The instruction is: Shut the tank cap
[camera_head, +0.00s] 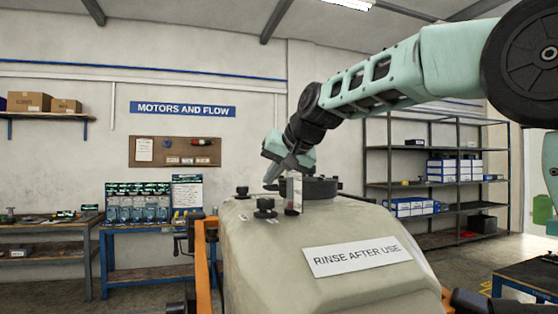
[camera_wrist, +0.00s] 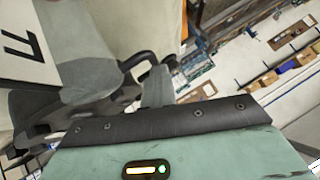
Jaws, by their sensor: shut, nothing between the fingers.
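The beige tank (camera_head: 310,240) fills the lower middle of the head view, with a white "RINSE AFTER USE" label (camera_head: 363,256) on its sloped face. A wide, dark round cap or collar (camera_head: 320,189) sits on top. I cannot tell whether the cap is fully seated. My gripper (camera_head: 271,181) is shut and empty, angled down at the left of this dark round part, close to it; contact is unclear. In the wrist view my gripper's finger (camera_wrist: 157,88) is beside a curved black bar (camera_wrist: 138,60), and the cap cannot be made out clearly.
A small black knob (camera_head: 264,206) and a pale upright piece (camera_head: 294,192) stand on the tank near my gripper. An orange frame (camera_head: 203,268) runs along the tank's left side. Shelving (camera_head: 437,180) stands behind at right, workbenches (camera_head: 150,232) at left. Air above the tank's left is free.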

